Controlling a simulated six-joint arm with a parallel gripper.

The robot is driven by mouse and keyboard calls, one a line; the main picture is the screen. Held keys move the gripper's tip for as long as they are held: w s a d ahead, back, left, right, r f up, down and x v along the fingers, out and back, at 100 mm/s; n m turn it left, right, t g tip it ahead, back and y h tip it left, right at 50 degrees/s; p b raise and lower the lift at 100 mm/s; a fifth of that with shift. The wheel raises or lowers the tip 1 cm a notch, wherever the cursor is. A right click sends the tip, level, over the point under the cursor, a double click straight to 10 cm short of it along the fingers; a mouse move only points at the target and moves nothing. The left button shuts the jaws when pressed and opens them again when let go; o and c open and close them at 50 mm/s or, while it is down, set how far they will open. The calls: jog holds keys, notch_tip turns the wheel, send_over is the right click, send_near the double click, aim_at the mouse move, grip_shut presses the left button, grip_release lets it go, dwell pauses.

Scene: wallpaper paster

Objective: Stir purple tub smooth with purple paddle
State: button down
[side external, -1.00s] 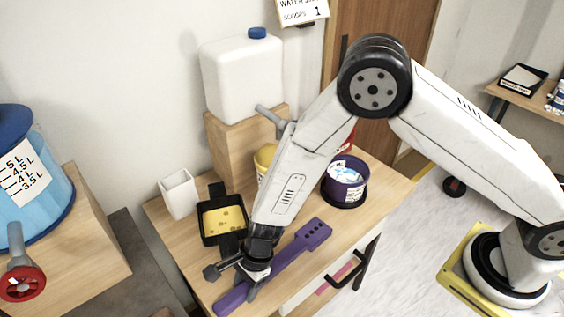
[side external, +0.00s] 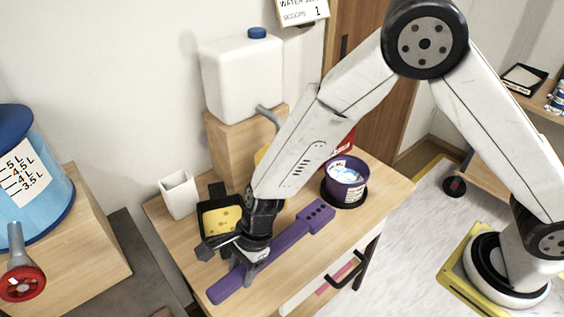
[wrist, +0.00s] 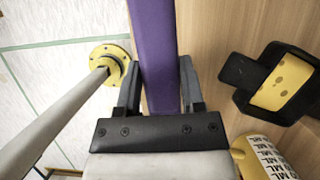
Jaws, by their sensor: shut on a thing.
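The purple paddle (side external: 285,238) is a long bar with a wider, holed end (side external: 317,214) toward the back right. My gripper (side external: 250,272) is shut on the bar near its front left end, and the paddle appears slightly above the table. In the wrist view the paddle (wrist: 153,45) runs between both fingers (wrist: 158,85). The purple tub (side external: 347,190) stands upright at the table's back right, on a black round base. White and bluish contents and a white label show. The paddle's holed end is in front of the tub and apart from it.
A black tray (side external: 206,244) with a yellow, dark-spotted slab and a white square cup (side external: 178,194) are left of my gripper. A white jug (side external: 240,78) stands on a wooden block (side external: 238,145) behind. My arm partly hides a yellow container and a red thing (side external: 346,143).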

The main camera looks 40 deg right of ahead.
jog(key=c, duration=0.8)
grip_release()
grip_shut()
jog(key=shift+r, duration=0.1)
notch_tip(320, 180, up, 33)
jog(key=y, duration=0.3)
jog(key=w+d+f+m+g+y, duration=0.1)
jog(key=w+d+y, duration=0.2)
jog(key=w+d, duration=0.35)
jog(key=w+d+f+y, duration=0.1)
jog(key=w+d+y, duration=0.2)
jog(key=d, duration=0.7)
jog(key=w+d+r+m+t+y, duration=0.1)
jog(key=w+d+m+t+y, duration=0.1)
jog(key=d, duration=0.8)
jog(key=w+d+r+m+t+y, duration=0.1)
jog(key=d+t+y, duration=0.1)
jog(key=d, duration=0.8)
jog(key=shift+f, duration=2.65)
